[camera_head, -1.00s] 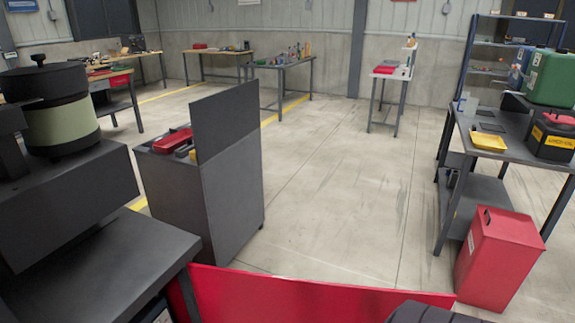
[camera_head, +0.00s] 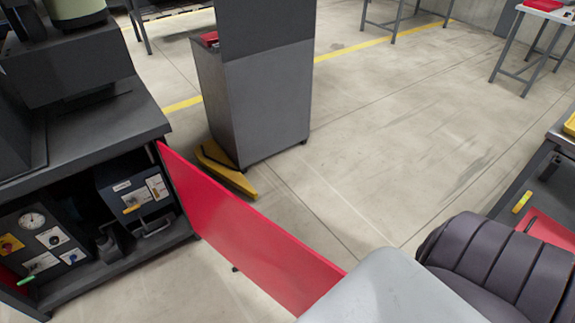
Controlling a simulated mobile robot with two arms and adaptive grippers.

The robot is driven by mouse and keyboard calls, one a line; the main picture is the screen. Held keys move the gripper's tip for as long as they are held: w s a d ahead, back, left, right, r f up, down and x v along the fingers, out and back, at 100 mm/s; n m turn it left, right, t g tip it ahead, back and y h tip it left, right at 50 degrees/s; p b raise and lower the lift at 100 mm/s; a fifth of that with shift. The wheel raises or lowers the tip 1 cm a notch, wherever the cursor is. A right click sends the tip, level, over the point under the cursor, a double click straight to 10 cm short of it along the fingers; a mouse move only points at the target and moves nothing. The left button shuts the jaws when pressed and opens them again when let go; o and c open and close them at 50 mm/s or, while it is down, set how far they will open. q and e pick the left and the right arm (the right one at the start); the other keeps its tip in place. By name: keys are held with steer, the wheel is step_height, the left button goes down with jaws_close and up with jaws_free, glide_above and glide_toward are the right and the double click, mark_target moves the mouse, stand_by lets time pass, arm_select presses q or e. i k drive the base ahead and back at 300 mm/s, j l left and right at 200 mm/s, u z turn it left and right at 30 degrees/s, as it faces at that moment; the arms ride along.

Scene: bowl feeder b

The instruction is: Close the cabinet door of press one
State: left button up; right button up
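The red cabinet door (camera_head: 245,230) stands wide open, swung out from the right front edge of the press cabinet (camera_head: 85,145). Inside the open cabinet I see a pressure gauge (camera_head: 32,220), switches and a dark box with a yellow handle (camera_head: 135,195). The door's near end is partly hidden behind a pale grey arm link of mine at the bottom centre. A dark ribbed part of my arm shows at the lower right. Neither gripper is visible.
A grey tool cart (camera_head: 255,100) stands just behind the door, with a yellow floor piece (camera_head: 225,172) at its base. A dark workbench (camera_head: 530,180) and a red bin (camera_head: 550,232) are at the right edge. The floor between is clear.

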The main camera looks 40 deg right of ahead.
mark_target(296, 277)
steer(key=k+l+u, duration=0.2)
steer(key=l, duration=0.4)
steer(key=k+l+u, duration=0.25)
steer(key=k+l, duration=0.15)
steer(key=k+l+u, duration=0.2)
steer(key=k+l, duration=0.15)
steer(key=l, duration=0.25)
steer(key=l+u, duration=0.4)
steer(key=l, duration=1.3)
steer(key=i+l+u, duration=0.3)
steer(key=l, duration=0.35)
steer(key=i, duration=0.1)
